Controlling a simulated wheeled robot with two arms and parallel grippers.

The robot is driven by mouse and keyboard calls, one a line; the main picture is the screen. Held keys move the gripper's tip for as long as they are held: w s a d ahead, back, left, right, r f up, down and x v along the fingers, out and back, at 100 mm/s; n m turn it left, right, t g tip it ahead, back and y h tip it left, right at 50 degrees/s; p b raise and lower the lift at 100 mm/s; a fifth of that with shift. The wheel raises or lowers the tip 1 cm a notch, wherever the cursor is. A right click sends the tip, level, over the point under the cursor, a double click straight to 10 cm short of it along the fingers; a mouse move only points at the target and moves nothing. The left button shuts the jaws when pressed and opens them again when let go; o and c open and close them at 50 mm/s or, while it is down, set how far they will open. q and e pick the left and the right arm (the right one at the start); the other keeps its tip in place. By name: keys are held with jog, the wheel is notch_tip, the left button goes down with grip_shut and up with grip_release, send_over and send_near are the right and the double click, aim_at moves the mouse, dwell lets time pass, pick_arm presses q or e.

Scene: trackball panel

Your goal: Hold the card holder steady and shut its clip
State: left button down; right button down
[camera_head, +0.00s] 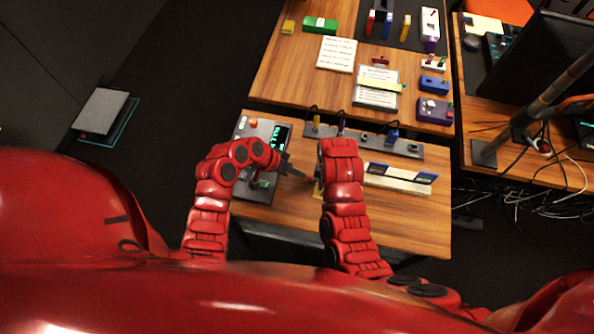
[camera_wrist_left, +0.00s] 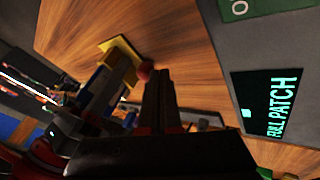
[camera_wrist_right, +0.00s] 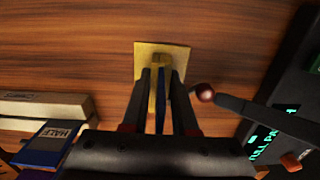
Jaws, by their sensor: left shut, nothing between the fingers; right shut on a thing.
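The card holder shows in the right wrist view as a yellow square base (camera_wrist_right: 178,58) with a narrow yellow and blue upright part. My right gripper (camera_wrist_right: 160,80) is shut on that upright part from above. A small dark red ball (camera_wrist_right: 204,92), perhaps the clip's knob, sits beside the holder. My left gripper (camera_wrist_left: 160,75) is shut and empty, its fingertips close beside the ball; I cannot tell whether they touch. In the left wrist view the yellow base (camera_wrist_left: 122,46) lies left of the fingers. The head view shows my left gripper (camera_head: 300,174) left of the holder. The clip's state is unclear.
A dark panel with a lit screen (camera_wrist_left: 268,103) stands left of the work area. A cream block (camera_head: 400,184) lies to the right. A grey strip with several pegs (camera_head: 340,137) runs behind. Bare wood (camera_wrist_right: 90,45) surrounds the holder.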

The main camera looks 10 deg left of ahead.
pick_arm(q)
jog(key=shift+s+d+f+n+t+y, duration=0.15)
jog(key=shift+s+n+t+y, duration=0.3)
jog(key=shift+n, duration=0.35)
jog(key=shift+s+d+n+t, duration=0.1)
jog(key=shift+s+n+t, duration=0.05)
jog(key=shift+n+t, duration=0.3)
jog(key=shift+s+d+n, duration=0.25)
jog(key=shift+s, duration=0.2)
jog(key=s+d+n, duration=0.1)
jog(key=n+t+y, duration=0.1)
jog(key=shift+s+d+r+n, duration=0.2)
jog(key=shift+s+d+n, duration=0.15)
jog(key=shift+n, duration=0.05)
jog(key=shift+s+d, duration=0.35)
jog(key=shift+d, duration=0.25)
jog(key=shift+s+d, duration=0.3)
jog(key=shift+d, duration=0.3)
jog(key=shift+w+a, duration=0.15)
jog(key=shift+w, duration=0.1)
jog(key=shift+w+a, duration=0.2)
jog(key=shift+w, duration=0.45)
jog(key=shift+a, duration=0.1)
